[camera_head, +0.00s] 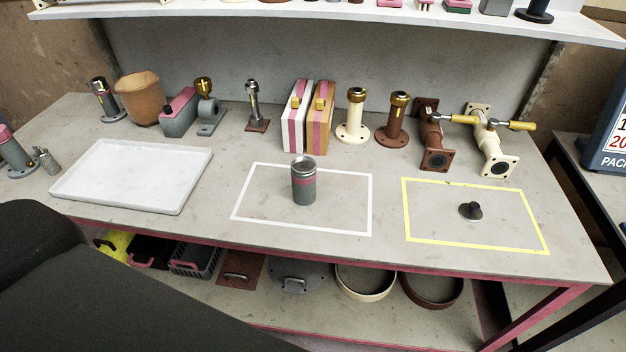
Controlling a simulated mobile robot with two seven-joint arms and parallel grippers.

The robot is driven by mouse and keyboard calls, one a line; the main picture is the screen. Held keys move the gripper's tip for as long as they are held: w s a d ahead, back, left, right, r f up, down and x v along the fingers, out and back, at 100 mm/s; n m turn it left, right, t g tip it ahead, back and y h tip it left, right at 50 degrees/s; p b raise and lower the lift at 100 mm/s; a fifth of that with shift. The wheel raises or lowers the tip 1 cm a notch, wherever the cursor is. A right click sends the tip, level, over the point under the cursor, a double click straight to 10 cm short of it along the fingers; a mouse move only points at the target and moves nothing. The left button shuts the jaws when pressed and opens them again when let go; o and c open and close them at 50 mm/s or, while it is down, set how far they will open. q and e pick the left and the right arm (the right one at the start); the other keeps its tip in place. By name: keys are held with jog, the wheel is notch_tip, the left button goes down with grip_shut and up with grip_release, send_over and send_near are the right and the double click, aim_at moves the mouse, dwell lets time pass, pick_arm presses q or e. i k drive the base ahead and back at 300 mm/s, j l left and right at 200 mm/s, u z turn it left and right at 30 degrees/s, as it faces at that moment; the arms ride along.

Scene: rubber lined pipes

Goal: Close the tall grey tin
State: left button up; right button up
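A tall grey tin (303,186) with a pinkish band stands upright inside the white taped rectangle. Its top shows a lighter metallic rim; whether it is open inside is hard to tell at this size. A small dark round piece (470,211), like a lid or plug with a raised part, lies inside the yellow taped rectangle to the right, apart from the tin. Neither of my grippers shows. A large dark shape at the lower left, probably part of my arm, covers the front left of the bench.
A white tray (66,185) lies left of the tin. Pipe fittings, two striped binder-like blocks (296,118) and a brown pot (140,98) line the back. A shelf (330,14) overhangs the bench. Bare tabletop lies between the two taped rectangles.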

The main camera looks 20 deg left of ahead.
aim_at(303, 167)
jog(key=j+z, duration=0.25)
jog(key=j, duration=1.05)
